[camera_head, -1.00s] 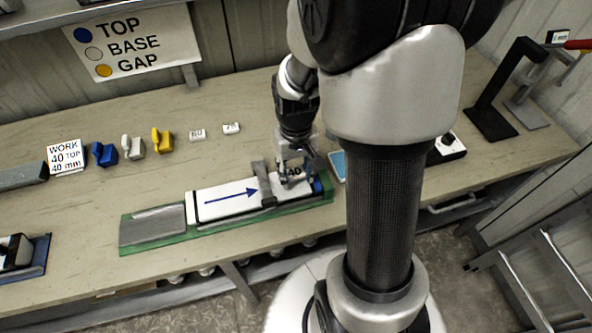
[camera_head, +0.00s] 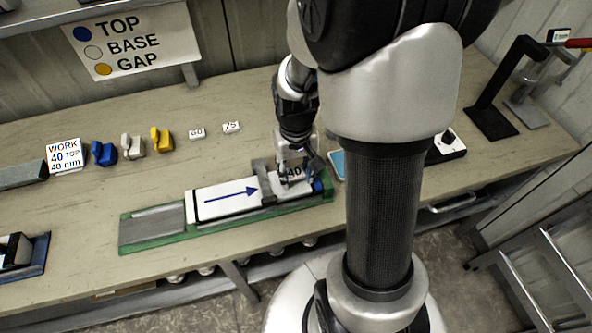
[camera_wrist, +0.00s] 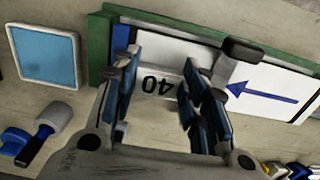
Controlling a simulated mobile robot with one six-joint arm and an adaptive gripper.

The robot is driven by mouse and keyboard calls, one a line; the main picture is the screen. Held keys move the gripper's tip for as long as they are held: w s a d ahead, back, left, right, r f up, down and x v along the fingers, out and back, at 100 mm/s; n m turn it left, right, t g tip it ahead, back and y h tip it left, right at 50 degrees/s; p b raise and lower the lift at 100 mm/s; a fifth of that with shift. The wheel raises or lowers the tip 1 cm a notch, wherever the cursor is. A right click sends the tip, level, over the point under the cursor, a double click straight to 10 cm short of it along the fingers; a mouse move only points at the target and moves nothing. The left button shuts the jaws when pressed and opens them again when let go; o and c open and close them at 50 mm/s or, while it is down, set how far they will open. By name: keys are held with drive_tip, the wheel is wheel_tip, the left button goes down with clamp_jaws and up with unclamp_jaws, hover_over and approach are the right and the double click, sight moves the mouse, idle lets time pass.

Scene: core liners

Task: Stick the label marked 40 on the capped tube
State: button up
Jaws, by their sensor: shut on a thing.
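The capped tube (camera_head: 226,200) is white with a blue arrow and lies in a green-edged tray (camera_head: 125,248). A blue cap (camera_head: 318,185) shows at its right end. The white label marked 40 (camera_head: 294,172) is between the fingers of my gripper (camera_head: 290,178), over the tube's right part. In the wrist view the label (camera_wrist: 158,88) appears upside down between the two blue-padded fingers (camera_wrist: 155,95), over the tube's white surface. My gripper is shut on the label. I cannot tell whether the label touches the tube.
A dark grey clamp (camera_head: 264,180) crosses the tube just left of my gripper. Labels 60 (camera_head: 197,133) and 75 (camera_head: 231,127) lie behind on the bench. Blue (camera_head: 104,153), white (camera_head: 132,147) and yellow (camera_head: 161,140) pieces stand further left. A blue pad (camera_head: 337,164) lies right of the tray.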

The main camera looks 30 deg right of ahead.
drive_tip(key=shift+f+b, duration=0.65)
drive_tip(key=shift+f, duration=0.3)
drive_tip(key=o, duration=1)
drive_tip(key=shift+o, duration=0.5)
drive_tip(key=o, duration=0.4)
drive_tip(key=shift+r, duration=0.15)
drive_tip(key=shift+r+p, duration=3.05)
drive_tip(key=shift+r, duration=0.4)
